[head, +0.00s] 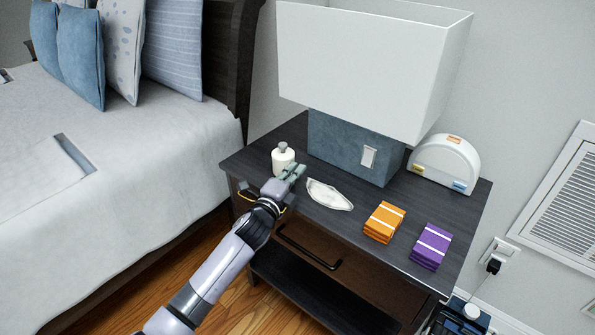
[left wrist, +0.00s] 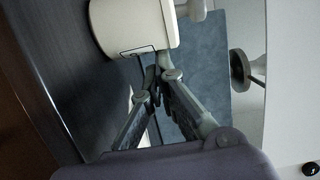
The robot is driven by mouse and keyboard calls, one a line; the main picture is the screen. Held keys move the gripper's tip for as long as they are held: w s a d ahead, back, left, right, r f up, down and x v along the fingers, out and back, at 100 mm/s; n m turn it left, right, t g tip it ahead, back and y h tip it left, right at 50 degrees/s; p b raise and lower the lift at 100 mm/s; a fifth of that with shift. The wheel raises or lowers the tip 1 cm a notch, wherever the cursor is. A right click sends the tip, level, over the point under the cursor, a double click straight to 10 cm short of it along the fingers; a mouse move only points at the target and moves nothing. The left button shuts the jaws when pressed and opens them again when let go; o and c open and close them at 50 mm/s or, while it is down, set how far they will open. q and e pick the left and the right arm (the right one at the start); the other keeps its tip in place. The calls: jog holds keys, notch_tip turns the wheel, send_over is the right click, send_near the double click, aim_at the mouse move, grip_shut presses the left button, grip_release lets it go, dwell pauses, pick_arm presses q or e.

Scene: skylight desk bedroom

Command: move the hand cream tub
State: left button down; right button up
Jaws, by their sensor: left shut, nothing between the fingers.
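A small white tub (head: 283,161) with a grey knob-like top stands upright on the dark nightstand (head: 320,222), near its back left side; I take it for the hand cream tub. The tub's white body (left wrist: 135,25) fills the top of the left wrist view, cut off by the edge. My left gripper (head: 297,171) is shut and empty, just in front and right of the tub. In the left wrist view its fingertips (left wrist: 160,72) meet beside the tub's edge; I cannot tell whether they touch it. My right gripper is not in view.
A lamp with a blue base (head: 340,145) and wide white shade (head: 365,70) stands behind. A white crumpled-looking piece (head: 328,194), orange stack (head: 384,221), purple stack (head: 431,245) and white arched object (head: 446,163) occupy the top. The bed (head: 110,190) is left.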

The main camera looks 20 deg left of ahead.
aim_at(275, 164)
pick_arm(q)
jog(key=a, duration=0.2)
jog(key=w+a, duration=0.1)
jog(key=a, duration=0.1)
jog(key=w+a, duration=0.1)
jog(key=a, duration=0.1)
jog(key=shift+w+a, duration=0.15)
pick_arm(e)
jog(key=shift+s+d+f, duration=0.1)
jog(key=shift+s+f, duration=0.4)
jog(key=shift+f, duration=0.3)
